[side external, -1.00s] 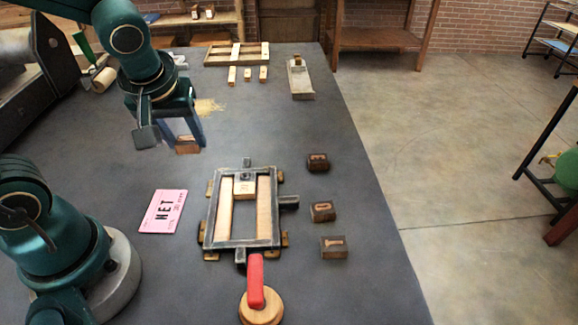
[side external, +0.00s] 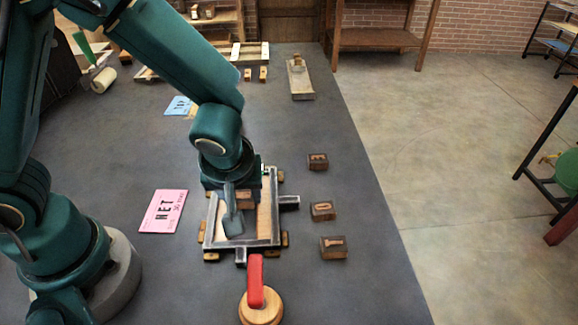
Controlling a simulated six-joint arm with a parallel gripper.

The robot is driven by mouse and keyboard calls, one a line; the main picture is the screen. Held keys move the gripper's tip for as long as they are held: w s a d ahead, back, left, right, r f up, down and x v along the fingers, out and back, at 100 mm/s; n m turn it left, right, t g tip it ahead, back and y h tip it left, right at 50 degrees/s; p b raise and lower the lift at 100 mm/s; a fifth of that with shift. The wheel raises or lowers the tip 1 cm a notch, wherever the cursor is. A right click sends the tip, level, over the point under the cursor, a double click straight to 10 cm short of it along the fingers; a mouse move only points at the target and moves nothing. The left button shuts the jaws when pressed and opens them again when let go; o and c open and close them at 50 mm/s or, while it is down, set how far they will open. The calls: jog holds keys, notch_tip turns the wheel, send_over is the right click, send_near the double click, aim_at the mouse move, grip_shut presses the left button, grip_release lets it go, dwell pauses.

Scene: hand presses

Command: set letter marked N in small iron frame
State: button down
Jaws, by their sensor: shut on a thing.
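The small iron frame (side external: 208,232) lies on the dark bench, with pale wooden strips (side external: 264,222) inside it. My gripper (side external: 243,208) is over the frame's inner space and shut on a brown letter block (side external: 246,200). The block's marked face cannot be read here. My gripper and wrist hide the far part of the frame, and I cannot tell whether the block touches what is below it. A pink card (side external: 163,211) reading NET lies left of the frame.
Three dark letter blocks stand right of the frame: a far one (side external: 317,162), a middle one (side external: 322,211) and a near one (side external: 333,247). A red-handled tool (side external: 256,282) with a round wooden base is in front. A blue card (side external: 179,106) lies behind my arm.

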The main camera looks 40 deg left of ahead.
jog(key=shift+f, duration=0.4)
jog(key=shift+f, duration=0.6)
jog(key=shift+c, duration=1.8)
grip_release()
jog(key=shift+r, duration=0.6)
jog(key=v, duration=1.1)
jog(key=s+a+r+m+t+h, duration=0.2)
jog(key=s+a+m, duration=0.4)
jog(key=m, duration=0.3)
jog(key=shift+s+r+h, duration=0.2)
jog(key=shift+r+h, duration=0.4)
jog(key=shift+r, duration=0.7)
